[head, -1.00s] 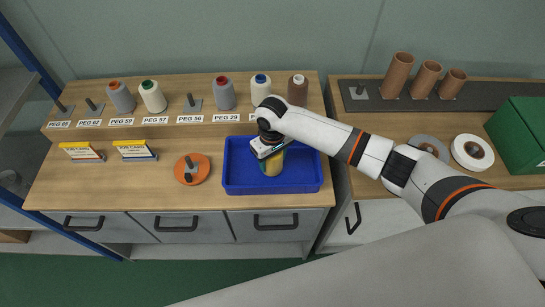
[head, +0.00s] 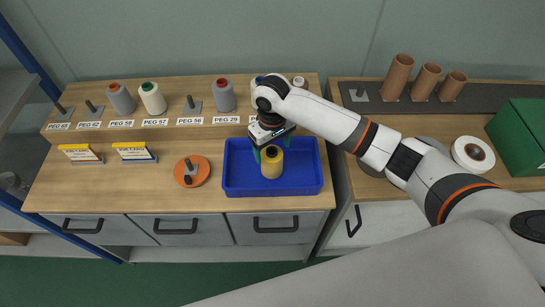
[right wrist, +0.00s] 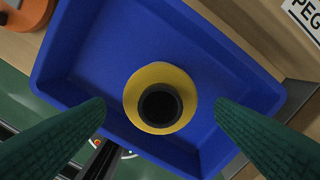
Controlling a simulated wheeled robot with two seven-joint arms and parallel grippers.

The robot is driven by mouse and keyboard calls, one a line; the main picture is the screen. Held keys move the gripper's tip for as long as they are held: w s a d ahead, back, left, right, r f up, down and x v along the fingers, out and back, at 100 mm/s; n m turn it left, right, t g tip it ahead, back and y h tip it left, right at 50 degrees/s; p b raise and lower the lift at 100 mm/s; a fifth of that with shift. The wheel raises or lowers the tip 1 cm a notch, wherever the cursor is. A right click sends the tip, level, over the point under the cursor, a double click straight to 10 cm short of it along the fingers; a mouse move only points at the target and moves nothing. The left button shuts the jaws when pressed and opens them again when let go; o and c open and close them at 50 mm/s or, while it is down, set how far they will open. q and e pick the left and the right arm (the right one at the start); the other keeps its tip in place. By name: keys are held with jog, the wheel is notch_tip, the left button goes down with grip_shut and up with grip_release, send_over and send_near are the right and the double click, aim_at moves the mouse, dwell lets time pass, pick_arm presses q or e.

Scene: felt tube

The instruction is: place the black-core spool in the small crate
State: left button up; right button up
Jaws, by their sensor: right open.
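The black-core spool is yellow with a dark centre (head: 272,162) and stands upright inside the blue small crate (head: 308,172). In the right wrist view the spool (right wrist: 133,95) shows from above, with the crate floor (right wrist: 100,50) around it. My right gripper (head: 270,148) is just above and behind the spool. Its two green fingers are spread wide on either side of the spool in the wrist view (right wrist: 160,112), with clear gaps to it. The right gripper is open and empty. My left gripper is not in view.
An orange disc with a grey post (head: 192,171) lies left of the crate. Several thread cones, such as a grey one (head: 224,95), stand on the labelled peg shelf behind. Two small yellow-and-white cards (head: 80,153) stand at the left.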

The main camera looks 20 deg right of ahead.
notch_tip(320, 180, up, 6)
jog(key=shift+f, duration=0.25)
dwell(0.5)
